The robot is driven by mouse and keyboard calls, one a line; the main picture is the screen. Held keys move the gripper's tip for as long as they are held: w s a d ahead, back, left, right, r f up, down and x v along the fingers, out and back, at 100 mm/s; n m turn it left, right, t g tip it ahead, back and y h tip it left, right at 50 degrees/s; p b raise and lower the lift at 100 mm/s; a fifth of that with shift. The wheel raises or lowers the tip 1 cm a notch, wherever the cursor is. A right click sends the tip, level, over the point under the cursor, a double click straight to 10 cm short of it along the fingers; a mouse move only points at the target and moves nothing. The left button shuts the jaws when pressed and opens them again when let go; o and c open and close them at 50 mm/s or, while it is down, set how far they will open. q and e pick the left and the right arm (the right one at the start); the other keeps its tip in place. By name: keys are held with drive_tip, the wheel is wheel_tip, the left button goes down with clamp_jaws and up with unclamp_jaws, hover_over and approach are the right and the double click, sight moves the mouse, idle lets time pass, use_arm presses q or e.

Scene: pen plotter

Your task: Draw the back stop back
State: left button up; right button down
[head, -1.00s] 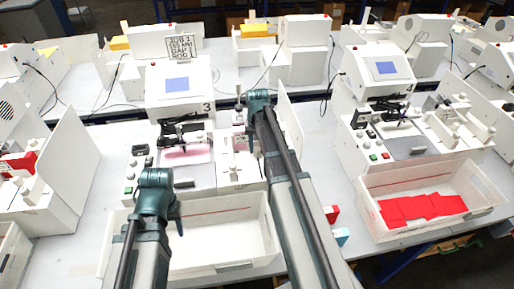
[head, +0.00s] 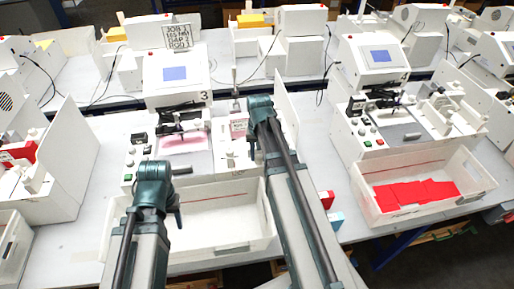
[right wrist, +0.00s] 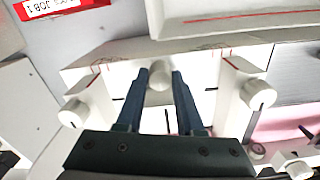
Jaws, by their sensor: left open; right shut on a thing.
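The plotter marked 3 (head: 175,72) stands in front of me. Its back stop appears to be the white crossbar (right wrist: 110,62) in the right wrist view, with a round white knob (right wrist: 158,77) at its middle. My right gripper (right wrist: 160,73) is shut on that knob. In the head view my right gripper (head: 252,150) is over the right part of the machine; its arm hides the fingertips and most of the stop. My left gripper (head: 179,220) is open and empty above the white bin in front.
The white bin (head: 258,240) stands before the machine. A second plotter (head: 375,60) and a bin (head: 470,190) with red pieces are to the right. White side knobs (right wrist: 258,94) and upright panels flank the right gripper.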

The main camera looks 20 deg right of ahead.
sight(258, 156)
drive_tip(key=shift+w, duration=0.2)
drive_tip(key=c, duration=0.5)
unclamp_jaws()
drive_tip(key=shift+r, duration=0.15)
wheel_tip(258, 156, up, 14)
drive_tip(key=p, duration=1.4)
drive_tip(key=shift+f, duration=0.25)
drive_tip(key=s+a+f+n+b, duration=0.3)
drive_tip(key=s+a+f+b, duration=0.1)
drive_tip(key=a, duration=0.3)
drive_tip(key=s+a+f+n+b, duration=0.3)
drive_tip(key=s+a+f+b, duration=0.1)
drive_tip(key=a+f+b, duration=0.3)
drive_tip(key=s+a+f+n+h+b, duration=0.1)
drive_tip(key=s+a+f+n+b, duration=0.2)
drive_tip(key=s+a+f+b, duration=0.2)
drive_tip(key=shift+a+f+b, duration=0.2)
drive_tip(key=shift+a+b, duration=0.15)
drive_tip(key=shift+a, duration=1.3)
